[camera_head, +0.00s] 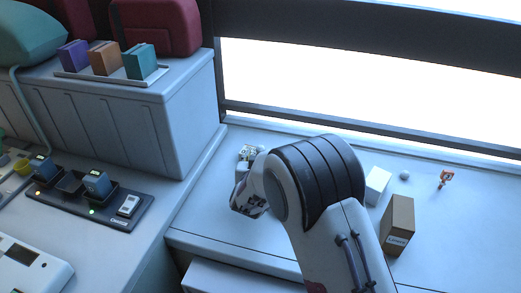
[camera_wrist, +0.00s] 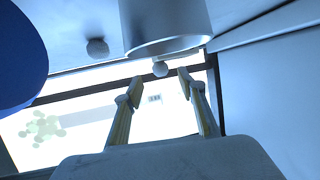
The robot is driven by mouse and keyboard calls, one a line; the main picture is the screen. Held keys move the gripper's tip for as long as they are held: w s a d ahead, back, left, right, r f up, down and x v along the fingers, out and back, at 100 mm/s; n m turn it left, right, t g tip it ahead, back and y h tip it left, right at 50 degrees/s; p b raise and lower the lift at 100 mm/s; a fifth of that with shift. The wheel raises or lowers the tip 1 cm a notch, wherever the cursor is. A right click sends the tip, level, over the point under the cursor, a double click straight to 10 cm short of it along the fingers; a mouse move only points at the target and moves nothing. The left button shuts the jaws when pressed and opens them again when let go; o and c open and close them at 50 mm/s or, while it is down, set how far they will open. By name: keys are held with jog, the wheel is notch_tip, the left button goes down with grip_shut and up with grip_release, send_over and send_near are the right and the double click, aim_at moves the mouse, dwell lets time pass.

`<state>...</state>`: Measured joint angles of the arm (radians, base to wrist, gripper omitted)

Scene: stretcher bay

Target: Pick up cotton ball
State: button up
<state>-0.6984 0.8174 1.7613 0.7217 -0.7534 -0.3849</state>
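In the head view, a small pale round ball (camera_head: 404,175), which looks like a cotton ball, lies on the white counter right of my arm. Another small pale round shape (camera_head: 262,149) shows just behind my wrist, partly hidden. In the wrist view, a textured grey-white ball (camera_wrist: 97,48) sits left of a pale cylinder (camera_wrist: 165,28), and a smaller pale ball (camera_wrist: 160,69) shows between my fingertips in the picture, apparently beyond them. I cannot match these balls between views. My gripper (camera_wrist: 160,88) is open with nothing between its fingers; in the head view it hangs above the counter's left part.
A raised cabinet (camera_head: 190,105) borders the left. The counter's front left is clear.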

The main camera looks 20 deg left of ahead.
aim_at(260, 149)
jog(key=shift+w+a+f, duration=0.1)
jog(key=shift+w+a, duration=0.1)
jog(key=shift+w, duration=0.55)
jog(key=shift+w+a+f, duration=0.1)
jog(key=shift+w+a, duration=0.05)
jog(key=shift+w, duration=0.6)
jog(key=shift+x, duration=1.05)
jog(key=c, duration=0.8)
